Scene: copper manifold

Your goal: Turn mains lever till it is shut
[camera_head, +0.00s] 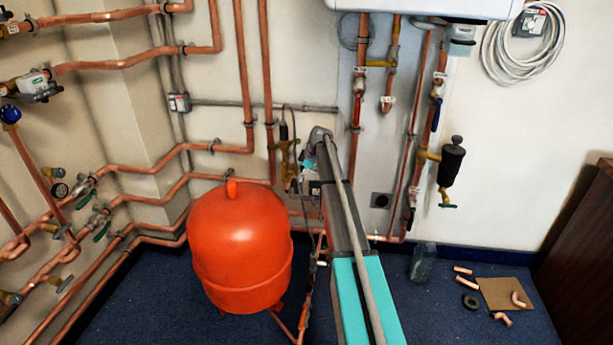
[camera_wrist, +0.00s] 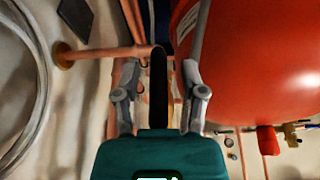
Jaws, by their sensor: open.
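In the wrist view my gripper (camera_wrist: 161,72) is open, with one grey finger on each side of a narrow black bar (camera_wrist: 159,92). The bar looks like a lever handle, seen nearly end-on, with gaps to both fingers. I cannot tell for sure that it is the mains lever. A copper pipe (camera_wrist: 108,53) runs from the wall to just behind the bar. In the head view my arm reaches to the pipes behind the red tank, and it largely hides my gripper. A black upright handle on a brass fitting (camera_head: 284,148) stands just left of it.
The red tank (camera_head: 240,245) stands close left of my arm; it also fills the right of the wrist view (camera_wrist: 255,60). Copper pipes (camera_head: 245,60) line the walls.

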